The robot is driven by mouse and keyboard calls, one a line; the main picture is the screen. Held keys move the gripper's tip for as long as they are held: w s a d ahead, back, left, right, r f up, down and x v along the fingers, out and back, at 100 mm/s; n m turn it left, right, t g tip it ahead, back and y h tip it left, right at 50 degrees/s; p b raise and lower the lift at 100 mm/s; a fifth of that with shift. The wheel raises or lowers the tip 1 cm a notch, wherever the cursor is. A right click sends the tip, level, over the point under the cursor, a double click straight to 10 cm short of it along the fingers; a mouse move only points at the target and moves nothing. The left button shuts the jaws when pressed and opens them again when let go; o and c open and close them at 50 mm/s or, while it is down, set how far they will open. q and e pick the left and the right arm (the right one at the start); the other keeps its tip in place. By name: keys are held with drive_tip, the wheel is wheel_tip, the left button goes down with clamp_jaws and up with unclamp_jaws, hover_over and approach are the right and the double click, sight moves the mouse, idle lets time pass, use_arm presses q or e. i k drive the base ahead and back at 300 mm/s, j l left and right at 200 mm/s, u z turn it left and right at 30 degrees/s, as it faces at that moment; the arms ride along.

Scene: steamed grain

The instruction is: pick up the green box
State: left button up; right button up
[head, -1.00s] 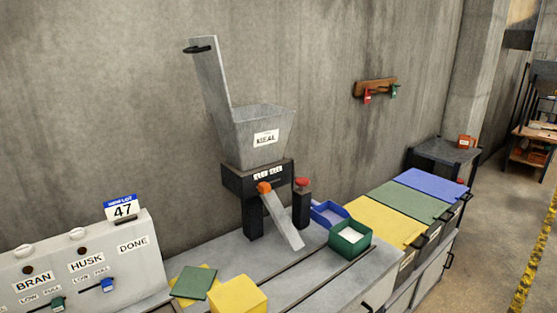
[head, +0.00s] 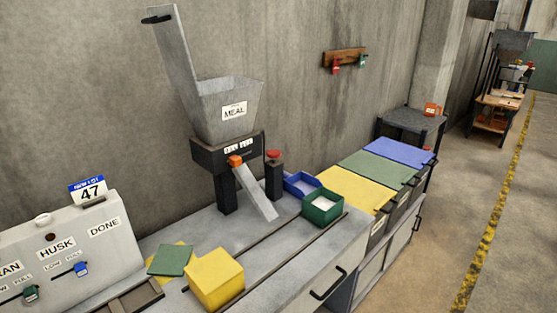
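The green box (head: 323,207) is a small open-topped box with pale contents. It stands on the grey counter, right of the meal machine's chute (head: 257,192) and near the counter's right end. A blue box (head: 301,185) with pale contents stands just behind it to the left. Neither of my grippers shows in the head view.
A yellow box (head: 215,280) and a flat green square (head: 171,261) lie at the front left of the counter. A control panel (head: 65,245) stands at far left. Yellow, green and blue lidded bins (head: 376,169) run beyond the counter. The floor (head: 440,230) at right is clear.

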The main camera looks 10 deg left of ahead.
sight(323, 207)
drive_tip(key=i+l+u, duration=0.1)
drive_tip(key=l, duration=0.3)
drive_tip(key=i+l, duration=0.2)
drive_tip(key=l, duration=0.2)
drive_tip(key=i+l+u, duration=0.15)
drive_tip(key=l, duration=0.25)
drive_tip(key=i+l+u, duration=0.1)
drive_tip(key=l, duration=0.35)
